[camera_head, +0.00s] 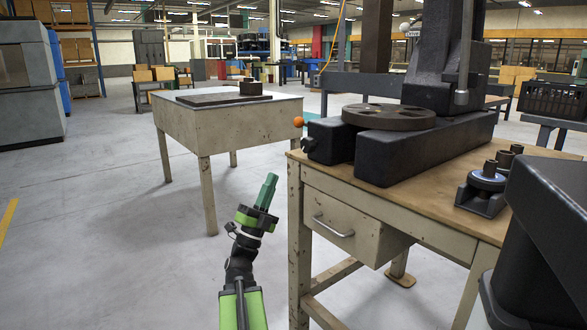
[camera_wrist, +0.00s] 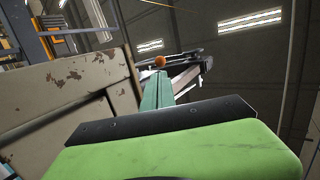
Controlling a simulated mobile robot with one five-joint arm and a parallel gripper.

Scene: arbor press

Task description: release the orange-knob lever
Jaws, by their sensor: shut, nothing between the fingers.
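The orange knob (camera_head: 298,121) of the lever sits at the left end of the black arbor press (camera_head: 420,145), just past the near-left corner of the wooden-topped bench. The lever rod beside it is mostly too small to make out. My gripper (camera_head: 269,183) is shut and empty, pointing up, below and to the left of the knob and apart from it. In the wrist view the orange knob (camera_wrist: 160,61) shows beyond the tips of my green fingers (camera_wrist: 158,90), close to them in the picture.
The press bench (camera_head: 345,205) has a drawer and stands right of my arm. Round fixtures (camera_head: 486,180) lie on its top. A second pale table (camera_head: 235,125) with a dark plate stands behind to the left. The grey floor at left is clear.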

